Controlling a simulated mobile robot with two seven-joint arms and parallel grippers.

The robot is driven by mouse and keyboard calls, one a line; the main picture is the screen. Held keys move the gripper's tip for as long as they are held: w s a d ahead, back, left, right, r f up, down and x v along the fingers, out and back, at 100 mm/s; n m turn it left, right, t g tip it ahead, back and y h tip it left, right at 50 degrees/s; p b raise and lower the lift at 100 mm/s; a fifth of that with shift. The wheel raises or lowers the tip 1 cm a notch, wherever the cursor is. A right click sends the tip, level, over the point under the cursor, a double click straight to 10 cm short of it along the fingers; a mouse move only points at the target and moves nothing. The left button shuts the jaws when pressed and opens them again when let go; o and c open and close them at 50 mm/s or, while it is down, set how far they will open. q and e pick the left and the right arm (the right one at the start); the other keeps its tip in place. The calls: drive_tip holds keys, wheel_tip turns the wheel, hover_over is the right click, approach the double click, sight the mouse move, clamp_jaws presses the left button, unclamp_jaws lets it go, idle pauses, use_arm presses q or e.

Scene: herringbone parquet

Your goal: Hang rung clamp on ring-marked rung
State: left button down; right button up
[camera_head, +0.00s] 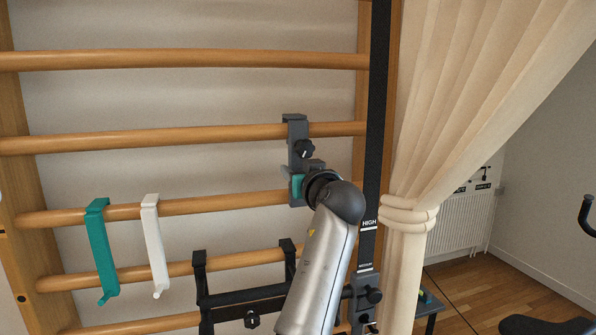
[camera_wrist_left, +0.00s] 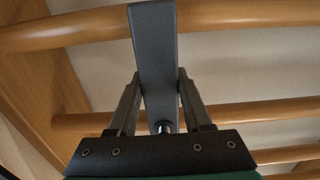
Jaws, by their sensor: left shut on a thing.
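The rung clamp (camera_head: 298,130), a dark grey bar with a hooked top and a black knob, is upright at the second rung from the top (camera_head: 180,136), near its right end. Its hook top stands slightly above that rung; I cannot tell whether it rests on it. My left gripper (camera_head: 298,187) is shut on the clamp's lower part, below the knob. In the left wrist view the clamp bar (camera_wrist_left: 155,60) runs between both fingers (camera_wrist_left: 158,100) and crosses in front of a rung (camera_wrist_left: 70,28). I cannot make out a ring mark on any rung. My right gripper is out of view.
A teal hook (camera_head: 102,250) and a white hook (camera_head: 155,245) hang on the third visible rung. A black frame (camera_head: 245,296) hangs lower. A black strip marked HIGH (camera_head: 370,205) stands just right of the clamp, with a tied curtain (camera_head: 430,120) beyond.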

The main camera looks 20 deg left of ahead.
use_arm(q)
drive_tip(key=shift+f+b, duration=0.35)
drive_tip(key=shift+f, duration=0.15)
drive_tip(key=shift+c, duration=1.3)
unclamp_jaws()
